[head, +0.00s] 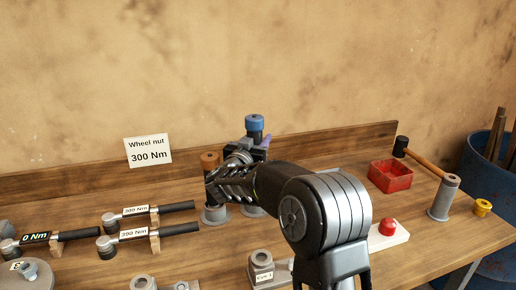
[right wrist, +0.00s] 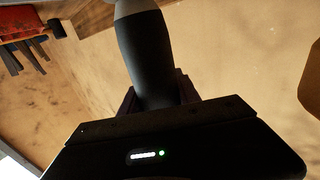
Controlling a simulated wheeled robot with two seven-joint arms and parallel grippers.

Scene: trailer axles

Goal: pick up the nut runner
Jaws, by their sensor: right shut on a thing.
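The nut runner, an upright tool with a blue top (head: 254,123), stands at the back middle of the bench, its lower part largely hidden behind my right arm. My right gripper (head: 243,156) is at its body, just below the blue top. In the right wrist view the jaws are closed around a dark, rounded grip (right wrist: 145,55) with a grey end. From the head view I cannot tell whether the tool's foot is clear of its grey stand (head: 252,211). My left gripper is not in view.
A brown-topped tool (head: 209,160) stands close left in another grey stand (head: 214,216). Torque wrenches (head: 150,211) lie on rests at left. A red button (head: 388,227), red bin (head: 390,176) and hammer (head: 428,164) are at right. A back board (head: 340,140) edges the bench.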

